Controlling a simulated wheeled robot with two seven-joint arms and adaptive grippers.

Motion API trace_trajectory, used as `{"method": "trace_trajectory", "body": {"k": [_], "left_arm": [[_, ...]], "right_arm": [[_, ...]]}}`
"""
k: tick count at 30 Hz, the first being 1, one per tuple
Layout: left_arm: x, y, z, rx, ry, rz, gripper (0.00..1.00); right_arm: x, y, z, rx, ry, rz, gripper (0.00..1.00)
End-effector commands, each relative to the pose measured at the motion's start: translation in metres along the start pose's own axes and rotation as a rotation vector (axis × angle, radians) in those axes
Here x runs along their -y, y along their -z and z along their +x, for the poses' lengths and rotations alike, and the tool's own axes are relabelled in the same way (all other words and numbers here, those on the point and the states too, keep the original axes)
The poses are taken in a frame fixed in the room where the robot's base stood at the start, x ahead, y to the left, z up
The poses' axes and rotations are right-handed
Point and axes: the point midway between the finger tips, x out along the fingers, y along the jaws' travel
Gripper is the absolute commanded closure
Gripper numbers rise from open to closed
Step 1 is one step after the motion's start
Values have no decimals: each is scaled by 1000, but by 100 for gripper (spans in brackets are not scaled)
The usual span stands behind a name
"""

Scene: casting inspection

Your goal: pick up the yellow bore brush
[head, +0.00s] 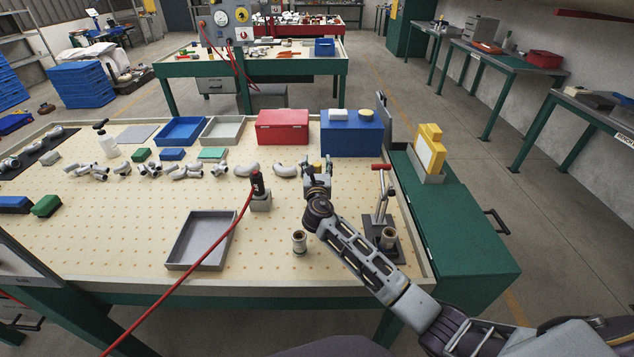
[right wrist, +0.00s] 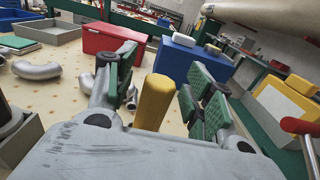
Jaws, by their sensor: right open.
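The yellow bore brush shows as an upright yellow handle (right wrist: 153,102) in the right wrist view. Its lower end is hidden behind my gripper body. My right gripper (right wrist: 162,72) is open, with one green-padded finger on each side of the yellow handle. Gaps show between the handle and both pads. In the head view my right gripper (head: 317,172) is over the right part of the pegboard table, and only a small bit of yellow shows at its fingers. My left gripper is not in view.
A red box (head: 282,127) and a blue box (head: 351,134) stand behind the gripper. Grey pipe elbows (head: 285,170) lie to its left. A red-handled clamp stand (head: 382,205) is close on the right. A grey tray (head: 173,263) and a red-corded tool (head: 259,190) are at left.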

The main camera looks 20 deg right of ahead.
Motion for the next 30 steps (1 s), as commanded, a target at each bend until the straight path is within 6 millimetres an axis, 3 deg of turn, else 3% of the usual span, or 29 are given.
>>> {"method": "trace_trajectory", "body": {"k": [2, 14, 30], "left_arm": [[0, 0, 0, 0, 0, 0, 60], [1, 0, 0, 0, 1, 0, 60], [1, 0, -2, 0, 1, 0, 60]], "right_arm": [[0, 0, 0, 0, 0, 0, 47], [0, 0, 0, 0, 0, -1, 98], [0, -7, 0, 2, 0, 0, 100]]}}
